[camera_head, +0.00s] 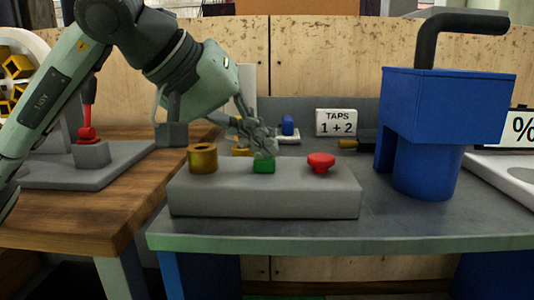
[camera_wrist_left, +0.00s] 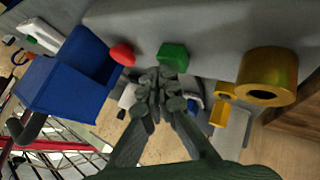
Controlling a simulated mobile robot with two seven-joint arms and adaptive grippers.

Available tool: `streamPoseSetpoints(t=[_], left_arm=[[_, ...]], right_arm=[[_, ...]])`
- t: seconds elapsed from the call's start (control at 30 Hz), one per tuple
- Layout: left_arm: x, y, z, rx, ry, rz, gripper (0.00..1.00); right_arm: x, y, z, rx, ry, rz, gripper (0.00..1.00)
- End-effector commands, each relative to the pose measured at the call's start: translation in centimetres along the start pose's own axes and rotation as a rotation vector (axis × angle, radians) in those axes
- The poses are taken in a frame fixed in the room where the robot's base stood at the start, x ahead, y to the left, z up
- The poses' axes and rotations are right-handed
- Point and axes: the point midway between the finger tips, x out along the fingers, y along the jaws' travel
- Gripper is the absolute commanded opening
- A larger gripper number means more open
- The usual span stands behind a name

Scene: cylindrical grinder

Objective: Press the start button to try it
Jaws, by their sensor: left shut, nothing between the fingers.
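A grey control box (camera_head: 300,195) sits at the front of the grey table. On its top are a brass ring-shaped part (camera_head: 203,159) at the left, a green button (camera_head: 264,167) in the middle and a red mushroom button (camera_head: 321,162) at the right. My left gripper (camera_head: 262,150) is shut and empty, its fingertips right at the green button; whether they touch it I cannot tell. In the left wrist view the closed fingers (camera_wrist_left: 160,82) point at the green button (camera_wrist_left: 173,56), with the red button (camera_wrist_left: 122,54) beside it. My right gripper is out of view.
A blue machine (camera_head: 440,110) with a dark bent pipe stands at the right. A "TAPS 1 + 2" sign (camera_head: 336,122) and a small blue item (camera_head: 288,125) are behind the box. A wooden table (camera_head: 90,215) with a grey fixture adjoins at the left.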

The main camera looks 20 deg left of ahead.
Motion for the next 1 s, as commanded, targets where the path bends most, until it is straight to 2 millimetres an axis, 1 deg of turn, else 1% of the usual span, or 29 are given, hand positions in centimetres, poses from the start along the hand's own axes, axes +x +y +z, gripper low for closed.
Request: streamPoseSetpoints(t=[0.03, 0.13, 0.43, 0.77, 0.87, 1.0], left_arm=[[1.2, -0.5, 0.8, -0.006, -0.024, -0.002, 0.00], [1.1, -0.4, 0.7, -0.006, -0.024, -0.002, 0.00], [0.4, -0.1, -0.3, -0.006, -0.023, -0.002, 0.00], [0.1, 0.0, -0.5, -0.004, -0.021, -0.002, 0.00], [-0.3, 0.2, -0.8, -0.004, -0.019, -0.002, 0.00], [-1.3, 1.0, -1.6, -0.004, -0.017, -0.001, 0.00]], right_arm=[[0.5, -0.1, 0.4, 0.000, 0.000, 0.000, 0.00], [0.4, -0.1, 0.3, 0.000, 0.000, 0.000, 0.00], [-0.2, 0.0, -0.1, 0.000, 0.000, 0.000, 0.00], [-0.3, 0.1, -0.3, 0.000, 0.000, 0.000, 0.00], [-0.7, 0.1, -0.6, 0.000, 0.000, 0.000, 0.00], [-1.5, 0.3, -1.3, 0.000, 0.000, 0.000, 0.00]])
